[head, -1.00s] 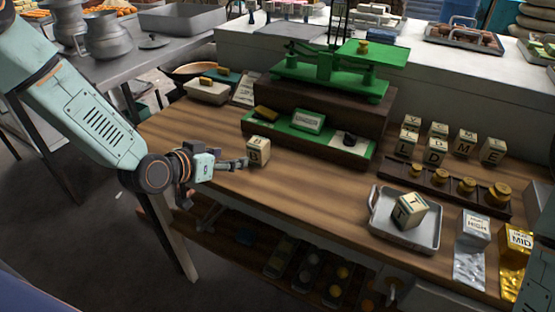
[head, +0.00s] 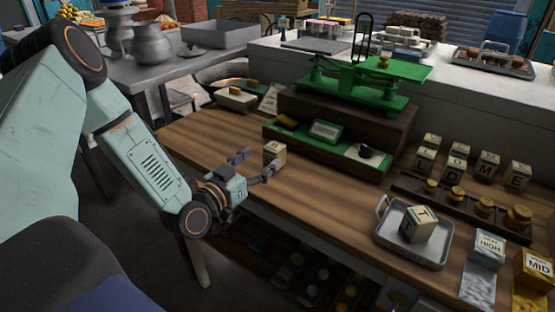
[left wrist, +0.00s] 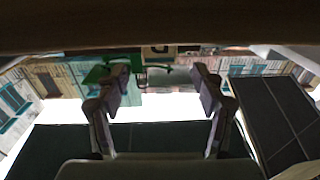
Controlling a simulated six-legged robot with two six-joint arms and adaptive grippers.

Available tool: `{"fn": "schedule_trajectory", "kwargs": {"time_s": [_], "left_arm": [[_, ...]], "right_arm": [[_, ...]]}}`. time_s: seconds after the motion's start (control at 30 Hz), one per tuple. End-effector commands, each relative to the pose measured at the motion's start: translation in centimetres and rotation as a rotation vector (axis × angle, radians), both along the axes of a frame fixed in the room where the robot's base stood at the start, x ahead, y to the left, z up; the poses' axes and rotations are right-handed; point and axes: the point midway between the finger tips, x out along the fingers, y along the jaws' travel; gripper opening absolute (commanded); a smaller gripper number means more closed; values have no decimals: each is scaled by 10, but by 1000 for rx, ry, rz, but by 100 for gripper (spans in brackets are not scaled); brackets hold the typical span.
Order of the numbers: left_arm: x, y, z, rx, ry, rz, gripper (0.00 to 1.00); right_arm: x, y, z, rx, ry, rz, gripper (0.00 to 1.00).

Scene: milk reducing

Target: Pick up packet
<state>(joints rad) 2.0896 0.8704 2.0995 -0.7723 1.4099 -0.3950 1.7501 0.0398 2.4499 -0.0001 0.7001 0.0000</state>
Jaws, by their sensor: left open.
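A cream block with a dark letter (head: 274,151) stands near the table's front left edge. My left gripper (head: 256,165) is open and empty just in front of it, its fingers spread apart. In the left wrist view, a lettered block (left wrist: 158,51) shows at the top, between and beyond the open fingers (left wrist: 163,78); its upper part is cut off by a dark band. A silver packet marked HIGH (head: 480,272) and a gold packet marked MID (head: 532,284) stand at the right end of the table, far from my left gripper. My right gripper is not in view.
A metal tray (head: 440,258) holds a tilted lettered block (head: 418,224). A green balance scale (head: 350,92) stands on a dark wooden stand at the back. Several lettered blocks and brass weights fill the right. The middle of the wooden table (head: 320,190) is clear.

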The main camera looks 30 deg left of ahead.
Motion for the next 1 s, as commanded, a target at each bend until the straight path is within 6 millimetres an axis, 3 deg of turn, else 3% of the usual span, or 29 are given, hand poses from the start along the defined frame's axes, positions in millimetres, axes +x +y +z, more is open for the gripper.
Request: {"fn": "schedule_trajectory", "kwargs": {"time_s": [0.4, 0.77, 1.0], "left_arm": [[47, -3, -12, 4, -1, -7, 69], [55, -6, -11, 0, 1, -6, 69], [55, -6, -11, 0, 1, -5, 48]], "right_arm": [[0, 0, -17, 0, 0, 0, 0], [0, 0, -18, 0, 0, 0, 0], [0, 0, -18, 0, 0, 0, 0]]}}
